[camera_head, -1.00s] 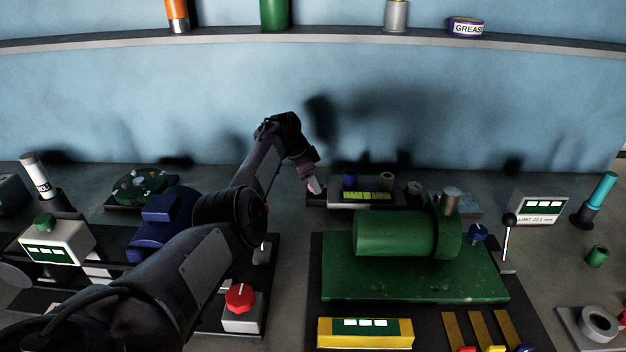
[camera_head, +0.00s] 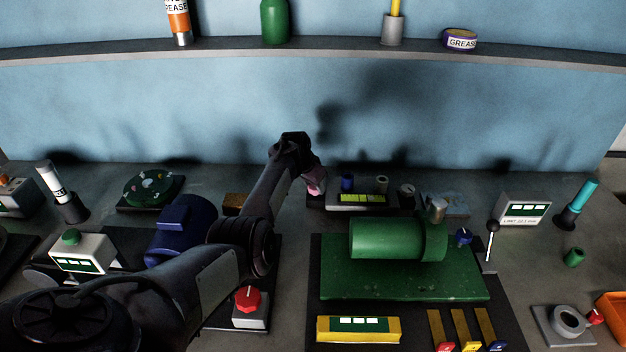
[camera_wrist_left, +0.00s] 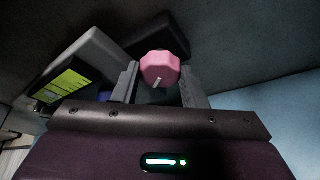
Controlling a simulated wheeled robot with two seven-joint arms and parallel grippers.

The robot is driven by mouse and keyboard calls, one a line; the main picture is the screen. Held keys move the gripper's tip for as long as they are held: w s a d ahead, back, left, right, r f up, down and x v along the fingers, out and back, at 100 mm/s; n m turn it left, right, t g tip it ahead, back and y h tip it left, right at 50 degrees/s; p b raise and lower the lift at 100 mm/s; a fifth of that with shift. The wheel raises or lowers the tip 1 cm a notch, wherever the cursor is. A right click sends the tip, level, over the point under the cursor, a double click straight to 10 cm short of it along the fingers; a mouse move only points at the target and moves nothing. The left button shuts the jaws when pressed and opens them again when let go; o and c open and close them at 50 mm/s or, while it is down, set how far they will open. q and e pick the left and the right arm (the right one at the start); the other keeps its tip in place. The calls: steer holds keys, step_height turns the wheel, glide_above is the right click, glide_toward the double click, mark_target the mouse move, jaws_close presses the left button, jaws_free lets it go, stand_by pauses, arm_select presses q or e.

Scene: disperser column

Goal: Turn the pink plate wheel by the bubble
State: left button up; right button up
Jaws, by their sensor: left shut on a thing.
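The pink plate wheel (camera_wrist_left: 160,66) is a small faceted knob with a pale mark on its face, in the left wrist view. It sits between the two fingers of my left gripper (camera_wrist_left: 161,86), which is shut on it. In the head view only a bit of the pink wheel (camera_head: 317,186) shows below my left gripper (camera_head: 314,176). A yellow-green bubble level (camera_head: 362,198) lies just right of it on a grey block. The level also shows at the left of the left wrist view (camera_wrist_left: 67,86). My right gripper is not in view.
A green motor-like cylinder (camera_head: 390,238) on a green plate stands right of my arm. A red knob (camera_head: 247,299) and a blue motor (camera_head: 182,230) are close to my left arm. The blue wall (camera_head: 440,115) with a shelf rises behind.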

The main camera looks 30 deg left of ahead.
arm_select(q)
steer(key=shift+w+r+n, duration=0.1)
steer(key=shift+r+n, duration=0.05)
steer(key=shift+n, duration=0.25)
steer(key=o, duration=1)
steer(key=shift+c, duration=0.2)
